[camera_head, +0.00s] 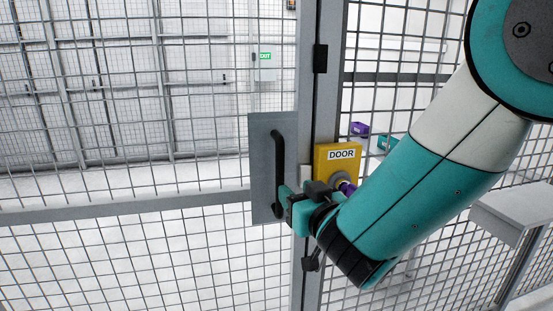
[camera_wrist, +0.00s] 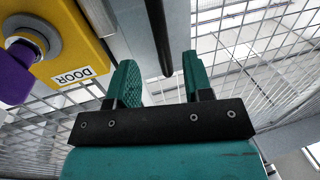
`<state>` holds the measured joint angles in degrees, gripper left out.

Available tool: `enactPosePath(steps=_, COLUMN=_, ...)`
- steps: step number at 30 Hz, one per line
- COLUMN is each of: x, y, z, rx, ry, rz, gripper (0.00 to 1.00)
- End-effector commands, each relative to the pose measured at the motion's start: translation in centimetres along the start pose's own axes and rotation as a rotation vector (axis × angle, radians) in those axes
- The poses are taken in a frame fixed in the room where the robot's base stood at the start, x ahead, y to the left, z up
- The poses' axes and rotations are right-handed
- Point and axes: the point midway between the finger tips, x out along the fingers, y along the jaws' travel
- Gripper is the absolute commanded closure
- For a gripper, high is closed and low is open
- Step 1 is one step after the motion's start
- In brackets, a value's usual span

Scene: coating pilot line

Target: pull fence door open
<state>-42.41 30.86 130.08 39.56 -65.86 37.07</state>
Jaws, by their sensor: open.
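The mesh fence door (camera_head: 120,206) fills the left of the head view and looks closed against its post (camera_head: 325,95). A grey plate (camera_head: 262,150) on it carries a vertical black handle (camera_head: 278,160). My gripper (camera_head: 284,203) is open at the handle's lower end and covers part of it. In the wrist view the handle (camera_wrist: 157,40) shows as a dark bar in line with the gap between my open fingers (camera_wrist: 160,70). I see clear space on both sides of the bar. I cannot tell how deep it sits between the fingers.
A yellow box (camera_head: 334,153) labelled DOOR sits on the post right of the handle, close to my gripper. A purple part (camera_head: 347,188) sticks out of its round fitting. Fixed mesh and a grey ledge (camera_head: 515,208) stand at the right. Pale open floor shows behind the door.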

Motion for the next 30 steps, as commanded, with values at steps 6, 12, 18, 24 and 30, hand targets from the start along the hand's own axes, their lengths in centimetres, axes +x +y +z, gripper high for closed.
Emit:
enactPosePath(steps=6, x=4.4, y=0.1, z=-0.7, rx=0.001, ry=-0.001, rz=0.003, gripper=0.54)
enactPosePath(steps=12, x=8.1, y=0.1, z=-0.4, rx=0.002, ry=0.000, rz=0.003, gripper=0.54)
enactPosePath(steps=18, x=9.9, y=0.1, z=-0.1, rx=0.000, ry=0.000, rz=0.001, gripper=0.54)
enactPosePath(steps=24, x=10.2, y=0.1, z=0.1, rx=0.000, ry=0.000, rz=0.001, gripper=0.54)
enactPosePath(steps=30, x=10.1, y=0.0, z=0.1, rx=0.000, ry=0.000, rz=0.000, gripper=0.70)
